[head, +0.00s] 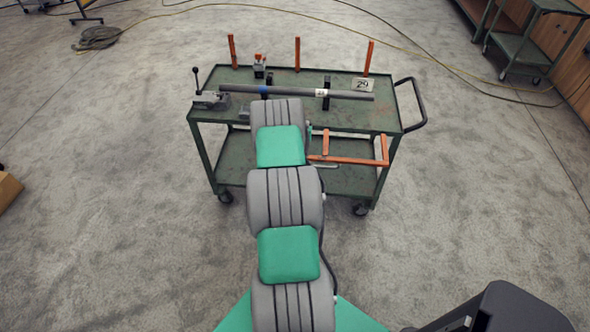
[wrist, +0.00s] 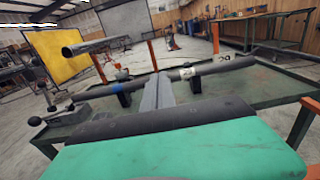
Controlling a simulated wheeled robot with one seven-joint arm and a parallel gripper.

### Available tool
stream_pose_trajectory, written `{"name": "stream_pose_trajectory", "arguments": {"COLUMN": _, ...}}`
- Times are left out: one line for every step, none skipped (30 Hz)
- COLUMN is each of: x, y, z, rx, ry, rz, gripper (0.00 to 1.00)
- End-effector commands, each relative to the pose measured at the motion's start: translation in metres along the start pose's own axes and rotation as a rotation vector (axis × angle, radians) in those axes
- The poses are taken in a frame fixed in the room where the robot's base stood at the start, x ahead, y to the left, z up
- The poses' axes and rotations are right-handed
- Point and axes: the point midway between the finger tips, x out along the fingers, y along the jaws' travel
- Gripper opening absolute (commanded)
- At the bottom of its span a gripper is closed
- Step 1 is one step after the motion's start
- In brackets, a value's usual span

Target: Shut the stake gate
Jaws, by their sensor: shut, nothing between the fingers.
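The stake gate, an orange bar frame (head: 350,160), shows at the cart's front right in the head view, outside the front edge of the top. Its left part runs behind my arm. In the wrist view, orange bars (wrist: 301,122) stand at the right edge, partly cut off. The green cart (head: 350,119) carries the gate and upright orange stakes (head: 297,54) along its back edge. My gripper (wrist: 160,82) is shut and empty, pointing over the cart top toward the pipe. In the head view my own arm hides it. Contact with the gate is not visible.
A grey pipe (head: 300,92) lies along the cart top on black supports, with a vise (head: 210,98) at its left. A number 29 plate (head: 362,84) stands at the back right. The cart's push handle (head: 416,105) juts out right. Floor around the cart is mostly clear.

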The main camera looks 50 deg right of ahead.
Motion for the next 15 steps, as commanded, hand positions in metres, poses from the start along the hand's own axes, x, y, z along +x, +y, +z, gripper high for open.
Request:
{"name": "stream_pose_trajectory", "arguments": {"x": 0.000, "y": 0.000, "z": 0.000, "rx": 0.000, "ry": 0.000, "rz": 0.000, "gripper": 0.00}}
{"name": "stream_pose_trajectory", "arguments": {"x": 0.000, "y": 0.000, "z": 0.000, "rx": 0.000, "ry": 0.000, "rz": 0.000, "gripper": 0.00}}
{"name": "stream_pose_trajectory", "arguments": {"x": 0.000, "y": 0.000, "z": 0.000, "rx": 0.000, "ry": 0.000, "rz": 0.000, "gripper": 0.00}}
{"name": "stream_pose_trajectory", "arguments": {"x": 0.000, "y": 0.000, "z": 0.000, "rx": 0.000, "ry": 0.000, "rz": 0.000, "gripper": 0.00}}
{"name": "stream_pose_trajectory", "arguments": {"x": 0.000, "y": 0.000, "z": 0.000, "rx": 0.000, "ry": 0.000, "rz": 0.000, "gripper": 0.00}}
{"name": "stream_pose_trajectory", "arguments": {"x": 0.000, "y": 0.000, "z": 0.000, "rx": 0.000, "ry": 0.000, "rz": 0.000, "gripper": 0.00}}
{"name": "stream_pose_trajectory", "arguments": {"x": 0.000, "y": 0.000, "z": 0.000, "rx": 0.000, "ry": 0.000, "rz": 0.000, "gripper": 0.00}}
{"name": "stream_pose_trajectory", "arguments": {"x": 0.000, "y": 0.000, "z": 0.000, "rx": 0.000, "ry": 0.000, "rz": 0.000, "gripper": 0.00}}
{"name": "stream_pose_trajectory", "arguments": {"x": 0.000, "y": 0.000, "z": 0.000, "rx": 0.000, "ry": 0.000, "rz": 0.000, "gripper": 0.00}}
{"name": "stream_pose_trajectory", "arguments": {"x": 0.000, "y": 0.000, "z": 0.000, "rx": 0.000, "ry": 0.000, "rz": 0.000, "gripper": 0.00}}
{"name": "stream_pose_trajectory", "arguments": {"x": 0.000, "y": 0.000, "z": 0.000, "rx": 0.000, "ry": 0.000, "rz": 0.000, "gripper": 0.00}}
{"name": "stream_pose_trajectory", "arguments": {"x": 0.000, "y": 0.000, "z": -0.001, "rx": 0.000, "ry": 0.000, "rz": 0.000, "gripper": 0.00}}
{"name": "stream_pose_trajectory", "arguments": {"x": 0.000, "y": 0.001, "z": -0.003, "rx": 0.000, "ry": 0.000, "rz": 0.001, "gripper": 0.00}}
{"name": "stream_pose_trajectory", "arguments": {"x": 0.000, "y": 0.001, "z": -0.006, "rx": 0.000, "ry": 0.001, "rz": 0.001, "gripper": 0.00}}
{"name": "stream_pose_trajectory", "arguments": {"x": 0.000, "y": 0.002, "z": -0.011, "rx": 0.000, "ry": 0.001, "rz": 0.002, "gripper": 0.00}}
